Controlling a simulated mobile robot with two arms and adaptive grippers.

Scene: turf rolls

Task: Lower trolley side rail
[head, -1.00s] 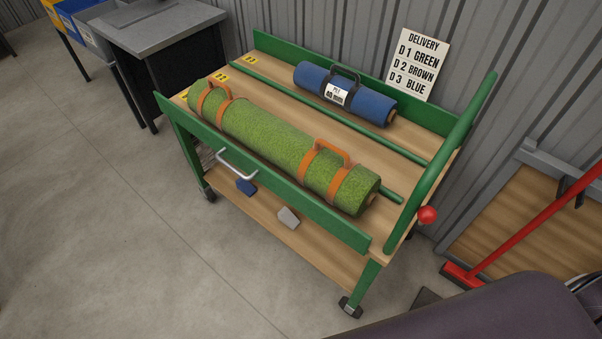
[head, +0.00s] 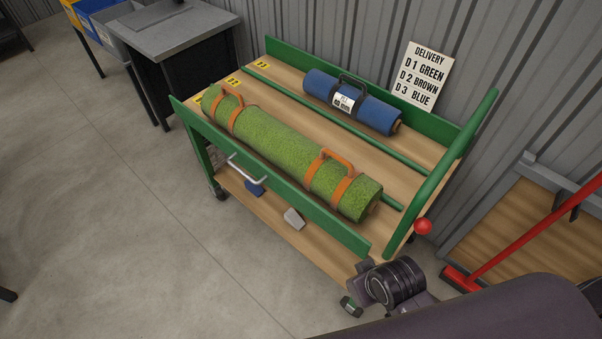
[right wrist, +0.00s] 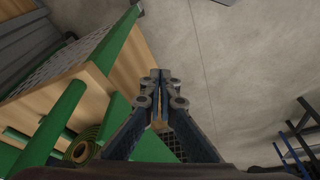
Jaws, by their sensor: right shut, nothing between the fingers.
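The green trolley has a near side rail (head: 290,207) standing upright along its long front edge, with a silver bar handle (head: 246,167) on its outer face. A green turf roll (head: 275,140) with orange straps lies on the deck behind that rail. A blue roll (head: 335,98) with a black handle lies further back. My right gripper (right wrist: 161,82) is shut and empty in the right wrist view. The trolley's green frame (right wrist: 65,115) and a green roll end (right wrist: 85,146) show to its left. My left gripper is in neither view.
A red knob (head: 423,226) sits by the trolley's green push bar (head: 455,150). A red-handled broom (head: 530,235) stands at right. Open concrete floor (head: 110,230) lies at left.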

